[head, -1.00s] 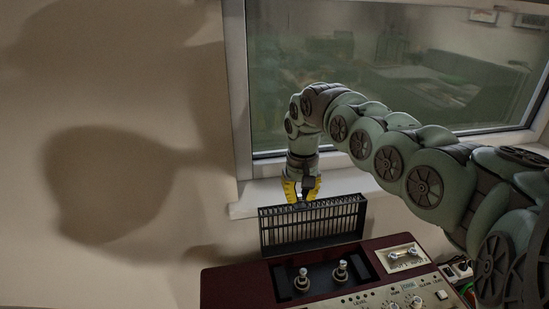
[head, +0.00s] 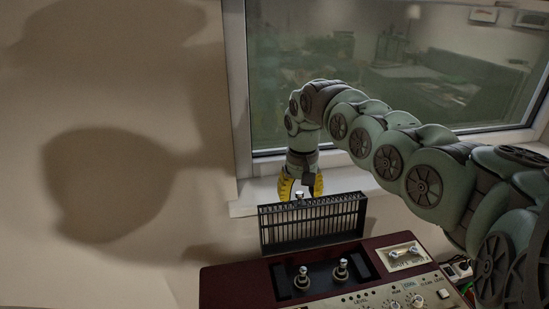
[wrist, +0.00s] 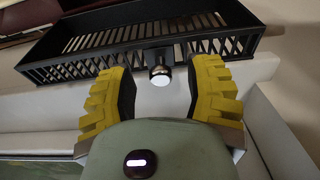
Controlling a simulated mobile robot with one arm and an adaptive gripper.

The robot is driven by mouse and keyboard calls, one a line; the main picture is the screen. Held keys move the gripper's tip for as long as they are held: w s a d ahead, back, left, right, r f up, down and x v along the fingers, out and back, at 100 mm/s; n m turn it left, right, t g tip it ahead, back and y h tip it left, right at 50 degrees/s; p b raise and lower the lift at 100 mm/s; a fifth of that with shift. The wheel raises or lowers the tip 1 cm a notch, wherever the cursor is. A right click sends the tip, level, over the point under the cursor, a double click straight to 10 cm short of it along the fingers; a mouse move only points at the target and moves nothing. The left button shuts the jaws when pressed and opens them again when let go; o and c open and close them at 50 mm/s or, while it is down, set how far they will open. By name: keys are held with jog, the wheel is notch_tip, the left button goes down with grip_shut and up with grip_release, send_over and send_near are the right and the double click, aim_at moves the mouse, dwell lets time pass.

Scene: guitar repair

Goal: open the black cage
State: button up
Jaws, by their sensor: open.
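The black cage (head: 312,222) is a slatted box standing behind the dark red amplifier, near the window sill. In the wrist view the cage (wrist: 110,48) spans the top, with a round knob (wrist: 160,75) with a pale end on its near side. My gripper (head: 301,190) is just behind the cage's top edge. Its yellow fingers are open, one on each side of the knob, as the wrist view shows (wrist: 162,85). I see space between each finger and the knob. The knob also shows faintly in the head view (head: 300,196).
The dark red amplifier (head: 235,284) with knobs and switches stands in front of the cage. The window (head: 300,60) and its white sill (head: 250,197) are behind. Cables and a socket lie at the lower right. The wall at left is bare.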

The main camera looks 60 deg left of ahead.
notch_tip(320, 180, up, 12)
dwell(0.6)
dwell(0.5)
